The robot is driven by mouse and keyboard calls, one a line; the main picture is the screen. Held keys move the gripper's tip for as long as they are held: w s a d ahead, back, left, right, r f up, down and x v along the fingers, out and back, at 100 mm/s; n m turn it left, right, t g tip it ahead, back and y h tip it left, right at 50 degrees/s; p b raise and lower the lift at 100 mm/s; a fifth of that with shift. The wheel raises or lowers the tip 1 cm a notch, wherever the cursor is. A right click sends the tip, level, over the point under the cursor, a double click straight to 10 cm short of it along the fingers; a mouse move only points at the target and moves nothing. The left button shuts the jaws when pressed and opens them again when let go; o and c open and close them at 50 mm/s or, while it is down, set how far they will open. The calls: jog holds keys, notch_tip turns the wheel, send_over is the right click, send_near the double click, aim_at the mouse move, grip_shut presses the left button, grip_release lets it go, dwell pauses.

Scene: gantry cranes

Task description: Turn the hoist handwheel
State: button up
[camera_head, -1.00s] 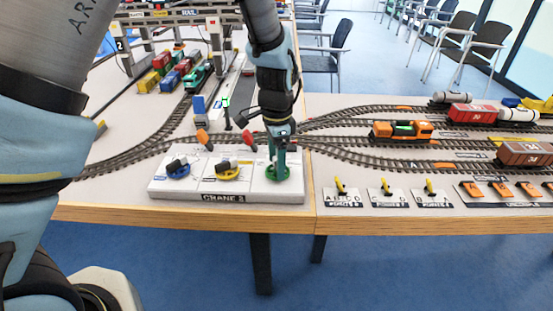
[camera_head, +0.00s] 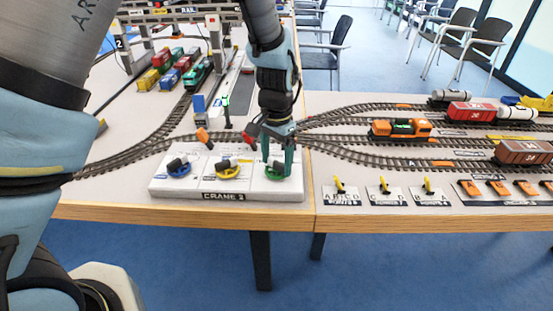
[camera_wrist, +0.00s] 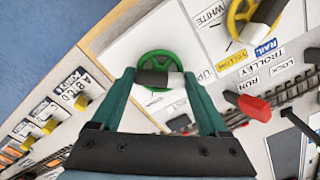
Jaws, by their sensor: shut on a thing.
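The green handwheel (camera_wrist: 181,60) is on a white control panel (camera_head: 209,188) labelled CRANE 2, at the panel's right end. In the wrist view a bar, part dark and part white (camera_wrist: 161,79), crosses the wheel, and an UP label is beside it. My gripper (camera_head: 279,170) points down over this wheel in the head view. In the wrist view the two teal fingers of my gripper (camera_wrist: 160,82) stand either side of the bar, shut on the handwheel. The fingertips partly hide the wheel. I cannot read a hoist label on it.
A yellow handwheel (camera_head: 228,172) and a blue handwheel (camera_head: 179,169) stand left on the same panel. A red lever (camera_wrist: 248,106) is close to my gripper. Tracks with an orange locomotive (camera_head: 400,129) and small yellow switches (camera_head: 385,185) lie to the right.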

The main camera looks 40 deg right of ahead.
aim_at(277, 162)
dwell(0.3)
jog(key=o, duration=1.2)
jog(key=shift+o, duration=0.2)
jog(key=shift+r, duration=0.1)
notch_tip(277, 162, up, 11)
jog(key=b, duration=0.1)
jog(key=shift+b, duration=0.4)
